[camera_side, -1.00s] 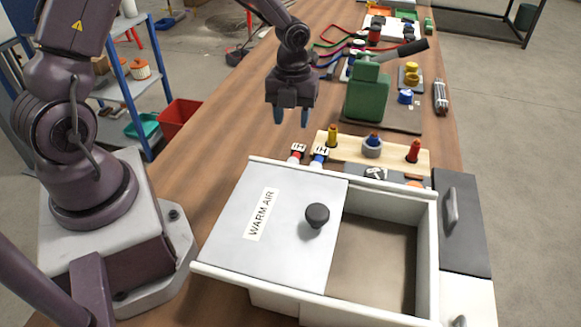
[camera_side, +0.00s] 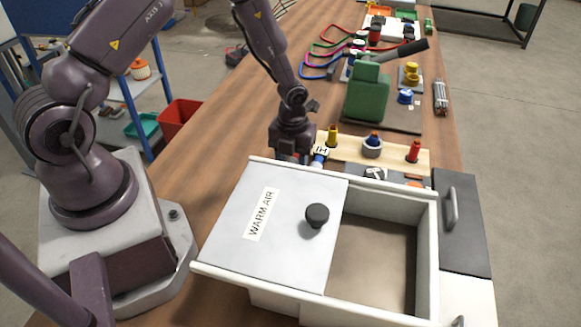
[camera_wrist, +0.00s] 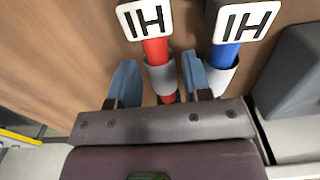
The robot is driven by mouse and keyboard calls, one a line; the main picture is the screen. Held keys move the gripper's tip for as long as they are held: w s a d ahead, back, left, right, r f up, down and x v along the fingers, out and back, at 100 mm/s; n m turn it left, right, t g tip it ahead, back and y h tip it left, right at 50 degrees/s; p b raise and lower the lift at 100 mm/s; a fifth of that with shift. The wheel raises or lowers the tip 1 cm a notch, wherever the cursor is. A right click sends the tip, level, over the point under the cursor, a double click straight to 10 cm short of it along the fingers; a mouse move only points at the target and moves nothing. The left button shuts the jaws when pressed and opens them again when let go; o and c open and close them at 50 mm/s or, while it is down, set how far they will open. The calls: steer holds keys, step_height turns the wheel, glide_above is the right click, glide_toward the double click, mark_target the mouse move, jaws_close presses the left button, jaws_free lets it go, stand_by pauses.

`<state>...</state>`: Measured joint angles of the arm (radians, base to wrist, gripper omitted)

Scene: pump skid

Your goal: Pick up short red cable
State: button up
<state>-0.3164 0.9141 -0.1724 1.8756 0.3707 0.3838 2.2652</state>
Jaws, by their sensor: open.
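In the wrist view, the red piece with a white tag marked IH (camera_wrist: 155,49), seemingly the short red cable, has a grey sleeve around it. It lies between the two blue fingertips of my open gripper (camera_wrist: 160,80), which is not closed on it. In the side view, my gripper (camera_side: 290,155) is low behind the warm air box and hides most of the red piece. A matching blue piece with the same kind of tag (camera_wrist: 226,54) is just right of the right finger; it also shows in the side view (camera_side: 320,155).
The box with the WARM AIR lid (camera_side: 275,225) and black knob (camera_side: 317,214) stands in front. A wooden rack (camera_side: 345,150) with coloured plugs and a green clamp-like fixture (camera_side: 367,95) stand behind. Longer coloured cables (camera_side: 318,72) lie farther back. The table left of my gripper is clear.

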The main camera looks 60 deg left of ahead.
steer(key=shift+f, duration=0.55)
steer(key=c, duration=0.6)
steer(key=shift+r, duration=0.15)
